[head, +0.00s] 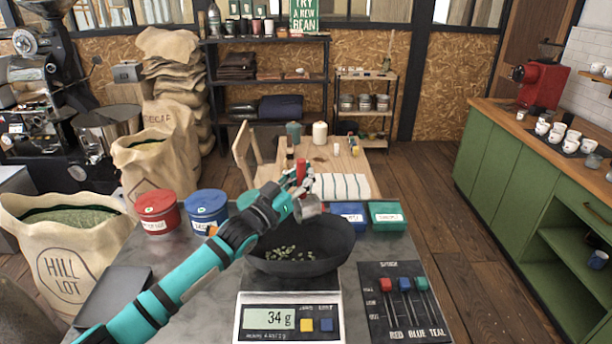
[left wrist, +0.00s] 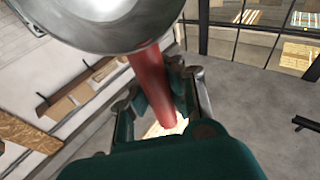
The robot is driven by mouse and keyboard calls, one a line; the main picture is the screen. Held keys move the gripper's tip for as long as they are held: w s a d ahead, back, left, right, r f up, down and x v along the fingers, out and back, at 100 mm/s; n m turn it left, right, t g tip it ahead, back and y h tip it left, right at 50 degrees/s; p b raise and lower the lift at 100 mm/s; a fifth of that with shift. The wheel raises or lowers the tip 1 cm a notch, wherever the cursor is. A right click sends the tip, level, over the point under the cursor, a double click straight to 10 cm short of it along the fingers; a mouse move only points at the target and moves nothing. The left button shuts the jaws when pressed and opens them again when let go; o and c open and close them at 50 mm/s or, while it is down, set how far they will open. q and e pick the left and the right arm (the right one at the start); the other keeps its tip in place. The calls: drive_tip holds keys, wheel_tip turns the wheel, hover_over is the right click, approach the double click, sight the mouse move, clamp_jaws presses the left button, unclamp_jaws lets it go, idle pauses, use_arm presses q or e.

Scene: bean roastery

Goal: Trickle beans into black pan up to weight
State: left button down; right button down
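The black pan (head: 325,246) sits on the scale (head: 288,320), whose display (head: 268,318) reads 34 g. Several pale green beans (head: 290,254) lie in the bottom of the pan. My left gripper (head: 297,190) is shut on the red handle (left wrist: 150,85) of a metal scoop (head: 308,209). The scoop's cup is over the back part of the pan, and it also shows large at the top of the left wrist view (left wrist: 100,25). I cannot tell whether beans are in the cup. My right gripper is out of view.
Behind the pan stand red (head: 157,211), blue (head: 207,208) and teal canisters, and blue (head: 350,214) and teal boxes (head: 387,215). A slider panel (head: 403,320) lies right of the scale. A dark flat slab (head: 115,293) lies at left.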

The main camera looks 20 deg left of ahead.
use_arm(q)
drive_tip(key=shift+s+a+n+t+b, duration=0.2)
drive_tip(key=shift+a+n+t+b, duration=0.1)
drive_tip(key=shift+b, duration=0.3)
drive_tip(key=shift+r, duration=0.2)
drive_tip(key=shift+r+p, duration=0.15)
drive_tip(key=shift+p, duration=0.15)
drive_tip(key=shift+f, duration=0.3)
drive_tip(key=shift+b, duration=0.3)
drive_tip(key=shift+s+a+n+t+b, duration=0.35)
drive_tip(key=shift+t+b, duration=0.15)
drive_tip(key=shift+b, duration=0.15)
drive_tip(key=shift+r, duration=0.1)
